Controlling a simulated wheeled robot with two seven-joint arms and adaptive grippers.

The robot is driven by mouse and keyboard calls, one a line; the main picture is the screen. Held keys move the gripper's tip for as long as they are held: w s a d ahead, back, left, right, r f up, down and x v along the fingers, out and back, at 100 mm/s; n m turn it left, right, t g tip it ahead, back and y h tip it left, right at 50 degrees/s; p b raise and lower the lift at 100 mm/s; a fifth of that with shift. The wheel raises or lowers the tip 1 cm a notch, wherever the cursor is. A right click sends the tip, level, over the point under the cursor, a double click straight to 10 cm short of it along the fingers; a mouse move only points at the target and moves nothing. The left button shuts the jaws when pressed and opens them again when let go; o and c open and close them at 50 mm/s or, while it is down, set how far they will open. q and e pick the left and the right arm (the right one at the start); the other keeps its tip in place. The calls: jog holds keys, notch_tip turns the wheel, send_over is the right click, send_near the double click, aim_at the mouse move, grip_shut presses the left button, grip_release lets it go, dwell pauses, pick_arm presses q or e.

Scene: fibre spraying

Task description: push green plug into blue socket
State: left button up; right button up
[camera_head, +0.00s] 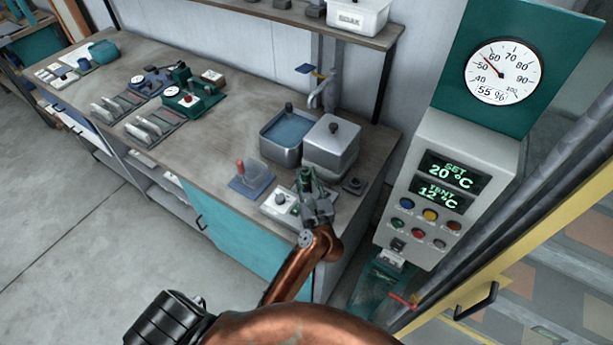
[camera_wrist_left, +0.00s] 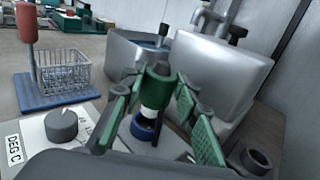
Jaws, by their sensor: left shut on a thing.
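The green plug (camera_wrist_left: 157,84) has a green top and a white lower part. It stands upright between the fingers of my left gripper (camera_wrist_left: 157,90), which is shut on it. The blue socket (camera_wrist_left: 145,127) is a round blue ring on the pale control box, directly below the plug. The plug's lower end is at the socket's mouth; I cannot tell how far in it sits. In the head view my left gripper (camera_head: 307,180) is over the box (camera_head: 278,207) near the bench's front edge, with the plug's green top (camera_head: 305,174) showing. My right gripper is not in view.
A blue stand with a red handle and wire basket (camera_wrist_left: 62,88) is left of the box. Two metal baths (camera_head: 280,140) stand behind. A dark round holder (camera_wrist_left: 257,160) is to the right. The panel with displays (camera_head: 447,185) stands right of the bench (camera_head: 225,130).

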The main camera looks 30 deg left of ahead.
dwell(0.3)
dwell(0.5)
pick_arm(q)
jog(key=shift+p, duration=0.5)
dwell(0.4)
jog(key=shift+f, duration=0.25)
jog(key=shift+f+b, duration=0.8)
jog(key=shift+f, duration=0.2)
jog(key=shift+r, duration=0.15)
jog(key=shift+r+p, duration=0.75)
jog(key=shift+p, duration=0.1)
jog(key=shift+p, duration=0.45)
dwell(1.3)
